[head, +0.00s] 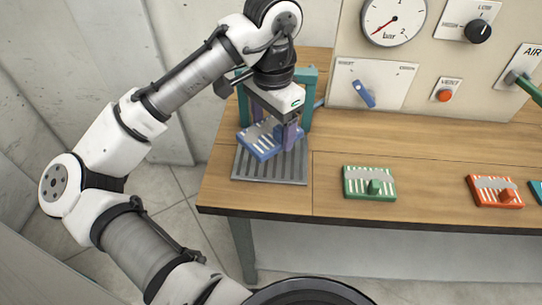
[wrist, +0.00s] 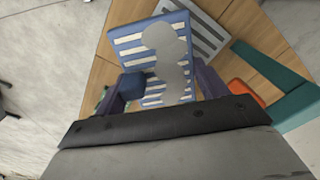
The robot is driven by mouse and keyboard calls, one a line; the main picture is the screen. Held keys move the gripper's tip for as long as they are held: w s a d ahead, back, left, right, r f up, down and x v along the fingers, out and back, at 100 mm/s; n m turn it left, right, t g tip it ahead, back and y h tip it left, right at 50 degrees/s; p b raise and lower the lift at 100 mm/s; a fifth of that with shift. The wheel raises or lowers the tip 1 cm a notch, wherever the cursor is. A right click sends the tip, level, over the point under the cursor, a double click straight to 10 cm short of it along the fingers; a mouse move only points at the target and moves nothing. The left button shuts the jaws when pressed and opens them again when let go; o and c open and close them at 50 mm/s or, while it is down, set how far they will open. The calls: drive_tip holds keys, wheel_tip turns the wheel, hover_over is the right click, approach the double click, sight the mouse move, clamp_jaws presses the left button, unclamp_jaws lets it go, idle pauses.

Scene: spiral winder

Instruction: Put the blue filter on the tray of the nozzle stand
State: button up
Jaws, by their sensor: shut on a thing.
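The blue filter (head: 257,146), a flat slatted panel with white stripes, is held in my gripper (head: 279,138) in the head view. It looks tilted and above the grey ribbed tray (head: 262,174) of the teal nozzle stand (head: 305,98). In the wrist view the filter (wrist: 127,43) lies across the space between the purple fingers of my gripper (wrist: 163,88), with a blue knob beside the left finger. A grey patch covers part of its stripes. Part of the tray (wrist: 222,38) shows beyond the filter. The exact gap between filter and tray cannot be told.
A green filter (head: 355,183) and a red filter (head: 483,192) lie on the wooden bench (head: 430,150) to the right. A panel with a gauge (head: 393,18), a blue lever (head: 364,94) and a red button (head: 445,96) rises behind. The stand's teal frame is close to my gripper.

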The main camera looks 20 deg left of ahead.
sight(272, 167)
wheel_tip(272, 167, down, 10)
drive_tip(key=shift+r, duration=0.2)
drive_tip(key=shift+f, duration=0.1)
drive_tip(key=o, duration=1)
wheel_tip(272, 167, up, 12)
drive_tip(key=shift+r, duration=0.15)
